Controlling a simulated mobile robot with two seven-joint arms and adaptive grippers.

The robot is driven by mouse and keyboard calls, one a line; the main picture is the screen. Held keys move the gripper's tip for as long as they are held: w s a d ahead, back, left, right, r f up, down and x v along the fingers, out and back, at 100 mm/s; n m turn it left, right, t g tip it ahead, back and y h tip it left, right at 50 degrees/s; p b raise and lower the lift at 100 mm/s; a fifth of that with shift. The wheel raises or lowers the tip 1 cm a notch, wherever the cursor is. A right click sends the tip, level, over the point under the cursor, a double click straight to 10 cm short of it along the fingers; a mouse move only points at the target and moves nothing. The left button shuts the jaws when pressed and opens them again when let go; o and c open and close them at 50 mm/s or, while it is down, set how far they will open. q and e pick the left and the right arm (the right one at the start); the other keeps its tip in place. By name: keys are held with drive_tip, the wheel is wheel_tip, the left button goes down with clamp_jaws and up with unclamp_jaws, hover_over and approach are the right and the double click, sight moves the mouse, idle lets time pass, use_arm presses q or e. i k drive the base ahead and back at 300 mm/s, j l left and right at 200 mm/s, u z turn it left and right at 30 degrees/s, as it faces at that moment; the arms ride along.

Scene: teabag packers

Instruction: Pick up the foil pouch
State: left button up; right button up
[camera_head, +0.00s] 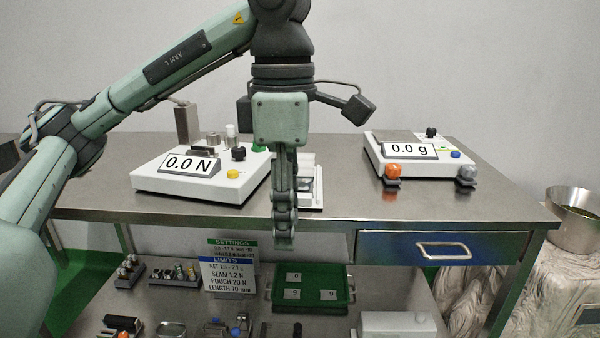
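I cannot pick out a foil pouch with certainty. Small grey labelled pieces (292,294) lie in a green tray (350,281) on the lower shelf, but I cannot tell what they are. My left gripper (284,240) hangs pointing down at the front edge of the steel table (335,217), above and behind the tray in the picture. Its fingers show edge-on, one behind the other, so their gap is hidden. It partly covers a white device (310,200) with a dark part on the table. My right gripper is not in view.
A force tester (150,185) reading 0.0 N stands left on the table, a scale (375,158) reading 0.0 g right. A drawer (385,249) hangs below. A settings and limits sign (230,278) stands on the lower shelf among small parts. A metal pot (570,225) is far right.

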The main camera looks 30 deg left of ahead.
sight(306, 182)
drive_tip(key=i+j, duration=0.7)
drive_tip(key=i, duration=0.1)
